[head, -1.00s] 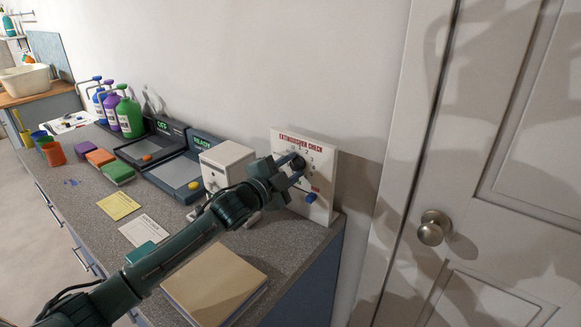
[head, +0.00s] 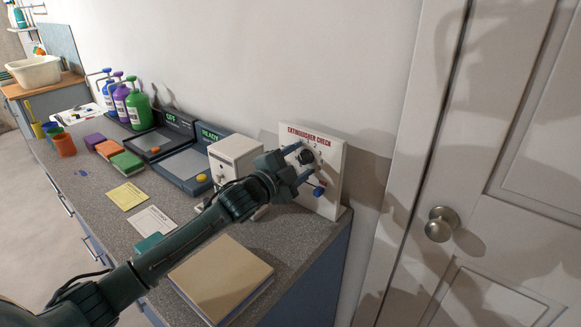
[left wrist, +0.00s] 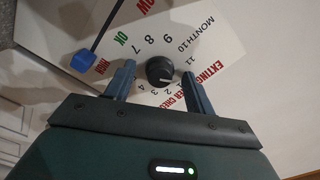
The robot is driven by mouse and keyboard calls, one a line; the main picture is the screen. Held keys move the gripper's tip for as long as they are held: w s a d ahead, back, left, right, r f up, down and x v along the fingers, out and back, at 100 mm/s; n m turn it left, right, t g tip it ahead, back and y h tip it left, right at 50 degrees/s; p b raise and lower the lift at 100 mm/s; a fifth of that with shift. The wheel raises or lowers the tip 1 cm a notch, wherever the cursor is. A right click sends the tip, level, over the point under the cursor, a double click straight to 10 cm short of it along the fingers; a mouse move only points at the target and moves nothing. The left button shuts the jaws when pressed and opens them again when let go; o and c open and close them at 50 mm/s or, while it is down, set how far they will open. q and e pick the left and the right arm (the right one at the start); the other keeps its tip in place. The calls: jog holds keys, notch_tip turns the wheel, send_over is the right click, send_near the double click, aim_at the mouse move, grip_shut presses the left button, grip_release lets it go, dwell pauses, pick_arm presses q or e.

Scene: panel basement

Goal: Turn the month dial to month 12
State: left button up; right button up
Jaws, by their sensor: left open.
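The month dial, a round black knob (head: 306,157), is on a white upright board (head: 329,160) titled "EXTINGUISHER CHECK". It also shows in the left wrist view (left wrist: 160,71), with month numbers in a ring around it. I cannot surely read which number its faint pale mark faces. My left gripper (head: 301,163) is open in front of the board, one finger to each side of the dial. In the left wrist view the fingers (left wrist: 160,84) stand clear of the knob with a gap on both sides. My right gripper is not in view.
A white box (head: 233,158) stands left of the board. A tan book (head: 222,277) lies at the counter's front. A door (head: 500,160) is at right.

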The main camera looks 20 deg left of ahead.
pick_arm(q)
jog(key=b+v, duration=0.1)
jog(key=v, duration=1.2)
